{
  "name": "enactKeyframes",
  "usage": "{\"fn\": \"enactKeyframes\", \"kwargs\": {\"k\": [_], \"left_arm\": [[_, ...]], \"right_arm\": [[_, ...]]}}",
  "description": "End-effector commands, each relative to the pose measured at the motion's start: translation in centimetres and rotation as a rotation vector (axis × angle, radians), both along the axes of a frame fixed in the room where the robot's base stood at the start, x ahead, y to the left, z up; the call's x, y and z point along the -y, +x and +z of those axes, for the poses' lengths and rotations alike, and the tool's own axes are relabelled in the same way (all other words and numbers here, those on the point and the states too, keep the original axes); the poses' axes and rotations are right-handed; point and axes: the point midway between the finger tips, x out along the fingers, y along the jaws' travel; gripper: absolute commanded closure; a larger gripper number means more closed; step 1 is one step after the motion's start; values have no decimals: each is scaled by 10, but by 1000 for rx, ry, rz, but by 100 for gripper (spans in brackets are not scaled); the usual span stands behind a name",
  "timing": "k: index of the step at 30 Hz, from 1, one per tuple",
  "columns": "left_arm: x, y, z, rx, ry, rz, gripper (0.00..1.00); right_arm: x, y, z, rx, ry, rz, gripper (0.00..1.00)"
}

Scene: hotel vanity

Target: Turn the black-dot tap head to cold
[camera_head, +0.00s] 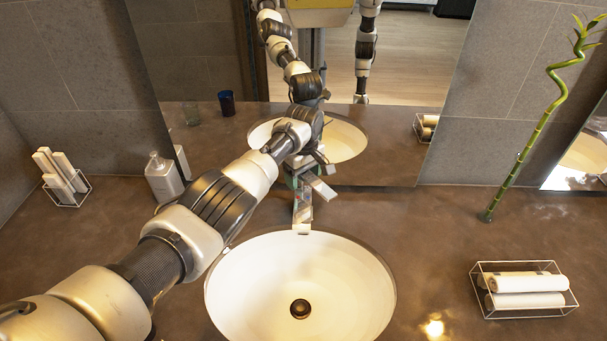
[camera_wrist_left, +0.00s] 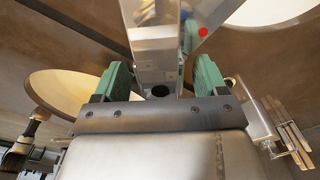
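The metal tap (camera_head: 302,213) stands at the back rim of the white basin. In the left wrist view its shiny grey head (camera_wrist_left: 157,45) lies between my two green finger pads, with a black round spot near its lower end and a red dot (camera_wrist_left: 203,32) just to its right. My left gripper (camera_head: 305,182) is at the top of the tap. In the wrist view (camera_wrist_left: 160,80) the fingers are spread on both sides of the head, with a gap visible at the right finger. The wrist hides part of the tap in the head view. My right gripper shows in neither view directly.
The basin (camera_head: 260,290) sits in the brown counter. Another roll rack (camera_head: 524,292) and a bamboo stalk (camera_head: 530,145) stand right. A mirror (camera_head: 400,140) rises close behind the tap.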

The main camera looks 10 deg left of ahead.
Motion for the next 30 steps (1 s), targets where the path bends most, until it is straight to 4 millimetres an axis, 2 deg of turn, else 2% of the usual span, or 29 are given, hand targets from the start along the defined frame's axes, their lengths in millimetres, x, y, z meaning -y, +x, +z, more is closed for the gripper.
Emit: {"fn": "enactKeyframes", "kwargs": {"k": [7,11,21,25,30], "left_arm": [[0,0,9,1,-2,-2,28],[0,0,29,3,-3,-1,28],[0,1,91,2,-1,1,28],[0,0,103,0,0,1,28],[0,0,108,0,0,0,28]], "right_arm": [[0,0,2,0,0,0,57],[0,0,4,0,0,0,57],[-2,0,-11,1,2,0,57],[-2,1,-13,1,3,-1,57],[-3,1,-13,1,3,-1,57]]}}
